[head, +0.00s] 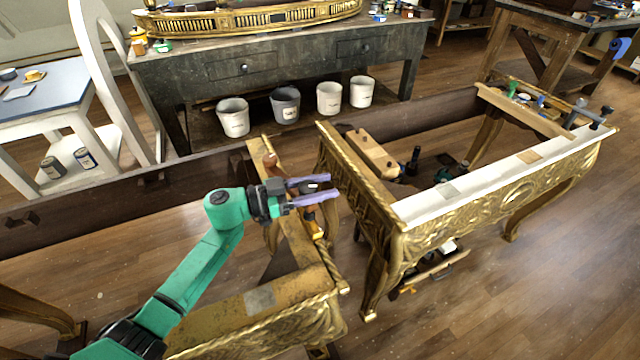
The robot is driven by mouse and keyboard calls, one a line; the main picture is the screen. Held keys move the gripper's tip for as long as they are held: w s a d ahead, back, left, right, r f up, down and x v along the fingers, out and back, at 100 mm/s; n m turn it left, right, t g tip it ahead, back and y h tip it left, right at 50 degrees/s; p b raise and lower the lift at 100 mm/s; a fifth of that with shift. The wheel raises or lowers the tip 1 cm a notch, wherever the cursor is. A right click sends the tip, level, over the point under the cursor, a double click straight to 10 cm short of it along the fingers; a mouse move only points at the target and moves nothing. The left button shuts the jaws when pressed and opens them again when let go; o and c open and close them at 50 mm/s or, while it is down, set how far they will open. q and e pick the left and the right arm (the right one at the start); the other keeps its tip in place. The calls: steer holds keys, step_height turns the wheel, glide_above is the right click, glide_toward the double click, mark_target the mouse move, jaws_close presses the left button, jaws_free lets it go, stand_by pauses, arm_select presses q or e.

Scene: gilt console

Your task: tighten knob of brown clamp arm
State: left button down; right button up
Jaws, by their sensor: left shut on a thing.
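My left gripper (318,190) reaches in from the left on a green arm, over the gap between the two gilt console parts. Its two pale purple fingers are shut on a small dark and pale piece, taken as the knob (311,186); the fingers hide most of it. Below the fingers, a brown and orange piece (318,235), possibly part of the clamp arm, lies along the edge of the left gilt part (292,290). A reddish-brown rounded piece (270,160) stands at that part's far end. My right gripper is not in view.
A grey workbench (270,68) with several buckets below stands behind. Floor is clear at lower right.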

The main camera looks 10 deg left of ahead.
arm_select(q)
steer(key=shift+s+d+m+g+h+b, duration=0.1)
steer(key=shift+s+m+g+h+b, duration=0.2)
steer(key=shift+m+g+b, duration=1.35)
steer(key=shift+s+a+m+g+h+b, duration=0.15)
steer(key=shift+s+m+g+b, duration=0.15)
steer(key=shift+m+g+b, duration=1.35)
steer(key=shift+s+d+m+g+h+b, duration=0.25)
steer(key=shift+m+g+b, duration=0.55)
steer(key=shift+g+b, duration=1.6)
steer(key=shift+a+r+g+p, duration=0.1)
steer(key=shift+g+p, duration=0.5)
steer(key=shift+c, duration=1.5)
jaws_free()
steer(key=shift+s, duration=0.1)
